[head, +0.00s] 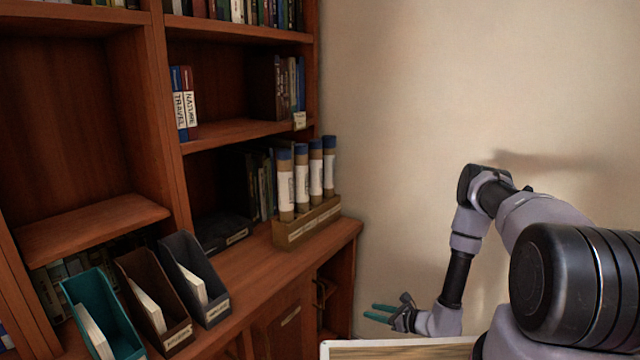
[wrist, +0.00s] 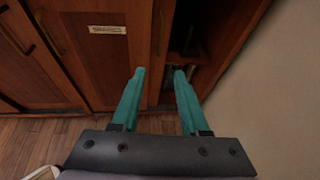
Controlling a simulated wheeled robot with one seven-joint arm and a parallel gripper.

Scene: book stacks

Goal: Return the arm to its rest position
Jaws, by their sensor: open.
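My gripper (head: 378,314) is at the lower right of the head view, at the end of my bent arm. It is beside the right end of the bookcase and in front of the pale wall. In the wrist view my gripper (wrist: 160,78) shows two teal fingers, spread apart with nothing between them. Beyond the fingers are the wooden cupboard doors (wrist: 95,65) and an open lower compartment (wrist: 185,65). No object is in its grasp.
The bookcase ledge (head: 255,268) holds teal (head: 125,320), brown (head: 170,315) and dark grey (head: 205,285) file holders, and a box (head: 305,225) of several tubes. A pale-edged surface (head: 400,350) is at the bottom. Wooden floor (wrist: 40,135) lies below the doors.

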